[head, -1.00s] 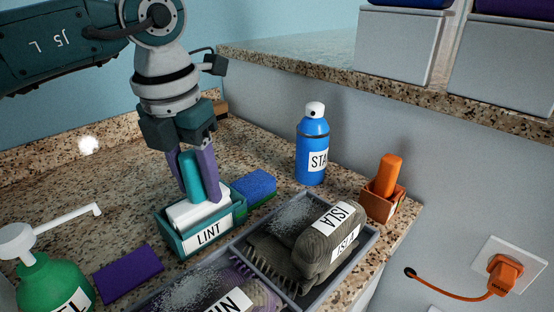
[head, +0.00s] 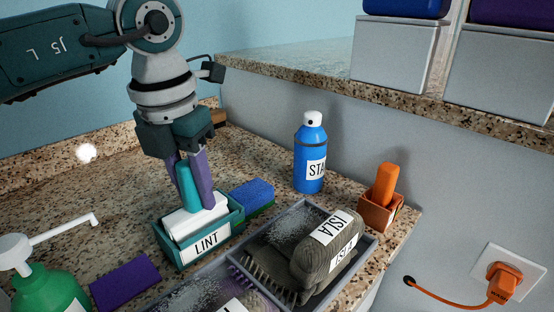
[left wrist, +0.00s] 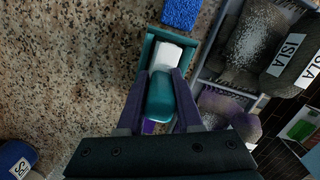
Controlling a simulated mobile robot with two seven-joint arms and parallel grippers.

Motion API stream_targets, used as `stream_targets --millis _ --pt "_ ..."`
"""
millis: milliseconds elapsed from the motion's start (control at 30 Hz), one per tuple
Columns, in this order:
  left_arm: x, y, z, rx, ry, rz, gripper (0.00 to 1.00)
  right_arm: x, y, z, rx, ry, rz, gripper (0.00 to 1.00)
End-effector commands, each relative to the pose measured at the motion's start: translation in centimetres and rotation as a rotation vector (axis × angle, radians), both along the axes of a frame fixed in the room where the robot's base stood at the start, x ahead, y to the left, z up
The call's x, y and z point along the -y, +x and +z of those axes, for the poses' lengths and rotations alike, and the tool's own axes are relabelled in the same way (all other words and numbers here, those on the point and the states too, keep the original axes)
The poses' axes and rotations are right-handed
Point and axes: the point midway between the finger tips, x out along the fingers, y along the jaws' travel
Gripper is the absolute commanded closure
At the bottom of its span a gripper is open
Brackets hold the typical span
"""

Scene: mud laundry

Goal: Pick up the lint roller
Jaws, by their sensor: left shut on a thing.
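The lint roller has a teal handle (head: 188,186) and a white roll (head: 194,219). It stands tilted in a teal holder labelled LINT (head: 206,245), with the roll still within the holder's walls. My left gripper (head: 191,187) is shut on the teal handle, one purple finger on each side. In the left wrist view the handle (left wrist: 160,97) sits between the two fingers, with the white roll (left wrist: 168,54) beyond it in the holder. The lower part of the roll is hidden by the holder. My right gripper is not in view.
A blue sponge (head: 252,193) is right beside the holder. A grey tray (head: 368,243) with a rolled ISLA item (head: 328,249) lies to the right. A blue spray can (head: 310,160), an orange block in its holder (head: 384,184), a purple sponge (head: 125,281) and a green pump bottle (head: 48,288) stand around.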

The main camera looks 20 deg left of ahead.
Motion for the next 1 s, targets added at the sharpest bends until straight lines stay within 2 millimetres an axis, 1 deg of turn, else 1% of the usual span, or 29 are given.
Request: stream_targets --millis 167,267,367,600,700,800,900,1000 --pt "0.0 0.2 2.3 0.008 0.0 -0.001 1.0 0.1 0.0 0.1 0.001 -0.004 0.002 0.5" --pt "0.0 0.2 4.4 0.01 0.0 0.0 1.0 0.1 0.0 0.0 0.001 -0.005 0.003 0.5" --pt "0.0 0.3 7.0 0.012 0.0 -0.001 1.0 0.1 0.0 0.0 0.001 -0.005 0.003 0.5" --pt "0.0 0.2 14.0 0.012 -0.001 0.001 1.0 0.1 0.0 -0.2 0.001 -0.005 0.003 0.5" --pt "0.0 0.2 16.6 0.01 0.0 0.0 1.0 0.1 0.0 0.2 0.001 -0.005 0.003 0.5" --pt "0.0 0.2 18.4 0.009 0.0 0.0 1.0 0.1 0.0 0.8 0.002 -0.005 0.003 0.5" --pt "0.0 0.1 19.3 0.007 0.0 0.001 1.0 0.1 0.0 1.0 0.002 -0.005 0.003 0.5" --pt "0.0 0.1 19.7 0.005 -0.001 0.0 1.0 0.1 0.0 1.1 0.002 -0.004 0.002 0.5"
